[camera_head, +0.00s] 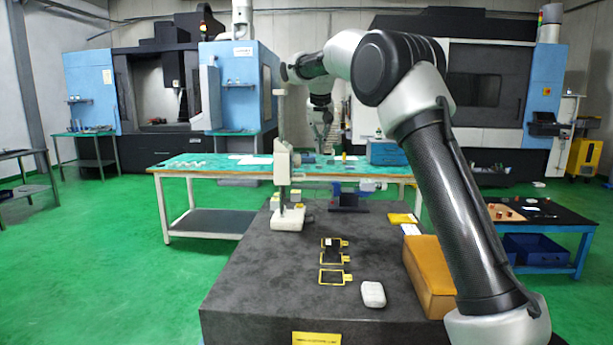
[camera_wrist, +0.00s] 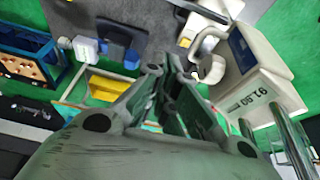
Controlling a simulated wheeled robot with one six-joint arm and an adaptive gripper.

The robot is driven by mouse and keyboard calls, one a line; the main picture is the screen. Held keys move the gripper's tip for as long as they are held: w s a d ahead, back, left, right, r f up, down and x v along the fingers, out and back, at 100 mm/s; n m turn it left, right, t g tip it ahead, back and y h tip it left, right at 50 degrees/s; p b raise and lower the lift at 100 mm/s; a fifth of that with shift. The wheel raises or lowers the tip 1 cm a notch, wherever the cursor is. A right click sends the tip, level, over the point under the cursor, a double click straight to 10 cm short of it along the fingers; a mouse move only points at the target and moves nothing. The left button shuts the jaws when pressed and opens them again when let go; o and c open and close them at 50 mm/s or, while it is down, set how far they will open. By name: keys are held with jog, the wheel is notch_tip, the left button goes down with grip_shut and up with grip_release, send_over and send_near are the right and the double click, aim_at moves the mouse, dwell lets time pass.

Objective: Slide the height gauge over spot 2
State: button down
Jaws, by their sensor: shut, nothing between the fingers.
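The height gauge (camera_head: 283,165) stands upright at the far left of the dark granite plate (camera_head: 250,290), on a pale base (camera_head: 288,218). Its measuring head with a digit display (camera_wrist: 255,95) shows large at the right of the wrist view. Several yellow-framed spots (camera_head: 331,277) lie in a column on the plate, nearer and right of the base. Their numbers are too small to read, so I cannot tell which is spot 2. My gripper (camera_head: 320,112) is high, just right of the gauge column in the picture. Its fingers (camera_wrist: 172,75) are shut and empty, beside the measuring head; contact is unclear.
A white rounded object (camera_head: 373,294) lies right of the nearest spot. An orange-brown box (camera_head: 430,275) stands along the plate's right side. A dark block (camera_head: 348,201) and a yellow pad (camera_head: 403,218) sit farther back. A green-topped bench (camera_head: 215,168) stands behind.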

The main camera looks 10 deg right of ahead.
notch_tip(320, 180, down, 10)
jog(key=shift+s, duration=0.4)
dwell(0.3)
jog(key=s+a, duration=0.2)
jog(key=s, duration=0.6)
jog(key=s+a, duration=0.3)
jog(key=s, duration=0.5)
jog(key=shift+a, duration=0.15)
jog(key=shift+s, duration=0.1)
